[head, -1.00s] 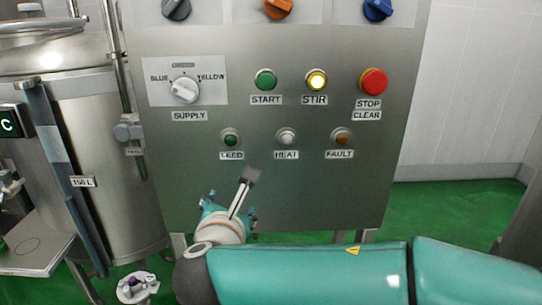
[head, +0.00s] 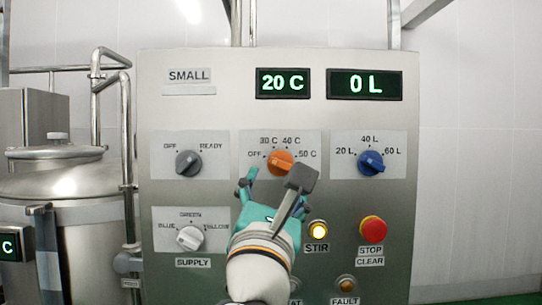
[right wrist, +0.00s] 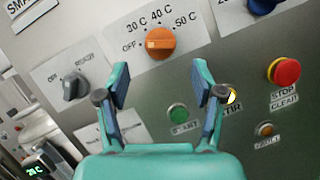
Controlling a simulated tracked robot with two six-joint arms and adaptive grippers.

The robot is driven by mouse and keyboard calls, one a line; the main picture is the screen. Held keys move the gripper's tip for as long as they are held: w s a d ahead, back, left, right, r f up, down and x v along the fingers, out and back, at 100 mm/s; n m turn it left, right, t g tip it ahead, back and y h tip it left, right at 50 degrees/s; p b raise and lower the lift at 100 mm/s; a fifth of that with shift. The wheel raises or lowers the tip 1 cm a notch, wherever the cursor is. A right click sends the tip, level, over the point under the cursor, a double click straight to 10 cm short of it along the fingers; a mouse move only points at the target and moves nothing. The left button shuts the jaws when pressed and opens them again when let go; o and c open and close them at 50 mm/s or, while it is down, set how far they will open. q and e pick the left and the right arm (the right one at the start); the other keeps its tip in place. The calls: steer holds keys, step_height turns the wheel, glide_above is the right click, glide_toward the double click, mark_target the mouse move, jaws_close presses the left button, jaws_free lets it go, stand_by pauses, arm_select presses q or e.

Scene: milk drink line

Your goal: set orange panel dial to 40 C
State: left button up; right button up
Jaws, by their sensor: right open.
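The orange dial (head: 281,162) is on the upper middle of the steel panel, with OFF, 30 C, 40 C and 50 C printed around it. In the right wrist view the orange dial (right wrist: 161,43) has a pale mark at its left side, which appears to face OFF. My right gripper (head: 273,180) is in front of the panel just below the dial, open and empty. In the right wrist view my gripper's fingers (right wrist: 158,84) are spread, with the dial beyond and between them, apart from both. My left gripper is not in view.
A grey OFF/READY dial (head: 188,163) is to the left and a blue litre dial (head: 370,162) to the right. Displays read 20 C (head: 283,83) and 0 L (head: 365,84). The supply dial (head: 190,238), lit STIR button (head: 318,231) and red stop button (head: 373,229) are lower.

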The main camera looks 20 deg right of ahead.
mark_target(280, 166)
steer(key=p+x, duration=0.2)
steer(key=x, duration=0.4)
steer(key=shift+w+r, duration=0.15)
steer(key=shift+w, duration=0.05)
steer(key=shift+p+x, duration=0.35)
steer(key=shift+x, duration=0.4)
steer(key=shift+d, duration=0.1)
